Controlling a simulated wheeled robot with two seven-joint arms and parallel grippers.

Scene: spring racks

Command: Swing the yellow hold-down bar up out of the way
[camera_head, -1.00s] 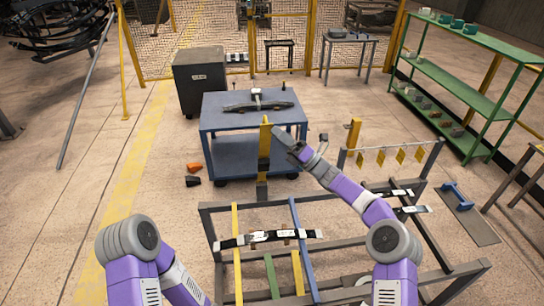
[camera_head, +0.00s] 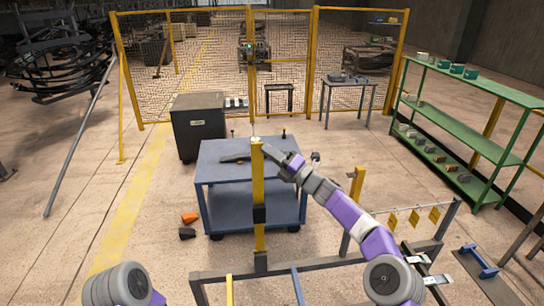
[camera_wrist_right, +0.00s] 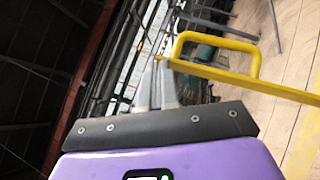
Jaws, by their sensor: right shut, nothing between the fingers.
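The yellow hold-down bar (camera_head: 258,186) stands upright at the far side of the grey rack frame, with a dark block partway down it. My right gripper (camera_head: 267,149) is beside the bar's top end. In the right wrist view its fingers (camera_wrist_right: 163,88) are closed together with nothing between them. The yellow bar and its loop handle (camera_wrist_right: 256,66) lie beside and beyond the fingertips there. I cannot tell whether the fingers touch it. The left gripper is out of view.
A blue cart (camera_head: 225,202) stands behind the bar, and a dark cabinet (camera_head: 198,128) behind that. A shorter yellow post (camera_head: 356,187) and hanging yellow tags (camera_head: 413,220) are on the rack's right. A green shelf (camera_head: 465,125) stands farther right. The floor at left is mostly clear.

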